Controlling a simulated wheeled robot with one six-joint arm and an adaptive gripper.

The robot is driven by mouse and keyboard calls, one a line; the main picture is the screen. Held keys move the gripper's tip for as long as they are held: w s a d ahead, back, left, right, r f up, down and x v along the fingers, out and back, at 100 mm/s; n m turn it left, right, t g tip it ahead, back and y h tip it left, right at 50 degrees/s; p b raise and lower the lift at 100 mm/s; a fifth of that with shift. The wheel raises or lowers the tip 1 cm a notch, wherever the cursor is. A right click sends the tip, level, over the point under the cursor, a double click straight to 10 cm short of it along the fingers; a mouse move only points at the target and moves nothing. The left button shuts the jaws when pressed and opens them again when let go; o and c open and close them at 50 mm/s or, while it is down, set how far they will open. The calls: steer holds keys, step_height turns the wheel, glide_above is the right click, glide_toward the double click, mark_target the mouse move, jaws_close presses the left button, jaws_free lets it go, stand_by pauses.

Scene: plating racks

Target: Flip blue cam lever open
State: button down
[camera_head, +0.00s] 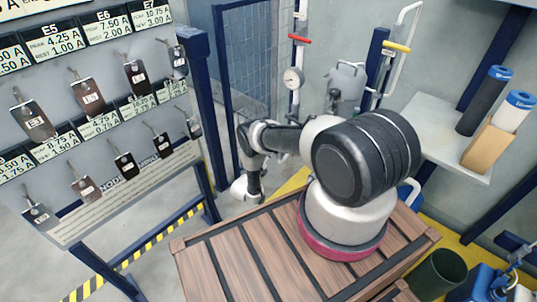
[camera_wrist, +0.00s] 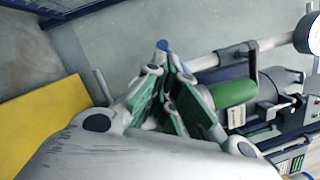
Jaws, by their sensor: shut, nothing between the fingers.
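My gripper (camera_wrist: 167,72) shows in the wrist view with its green-padded fingers shut and nothing between them. A small blue tip (camera_wrist: 163,46) shows just beyond the fingertips. It may be the end of the blue cam lever, but its shape is mostly hidden by the fingers. I cannot tell whether the fingers touch it. In the head view my arm reaches down behind the wooden crate top, and the fingers are too small and hidden to make out. No blue cam lever can be clearly picked out there.
A green cylinder (camera_wrist: 234,93) and a white pipe stand right of the fingers in the wrist view. A yellow floor area (camera_wrist: 45,125) lies left. In the head view, a tag board (camera_head: 110,170) stands left, a slatted wooden top (camera_head: 235,270) in front, and a gauge (camera_head: 293,78) behind.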

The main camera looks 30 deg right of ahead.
steer(key=shift+w+a+r, duration=0.1)
steer(key=shift+w+r, duration=0.05)
steer(key=shift+w, duration=0.05)
steer(key=shift+w+a+r, duration=0.2)
steer(key=shift+w+r, duration=0.35)
steer(key=shift+r, duration=0.35)
steer(key=shift+w+a+r, duration=0.15)
steer(key=shift+w+r, duration=0.1)
steer(key=shift+r, duration=0.05)
stand_by(1.7)
steer(key=f+v, duration=0.1)
steer(key=v, duration=0.9)
steer(key=shift+f, duration=0.4)
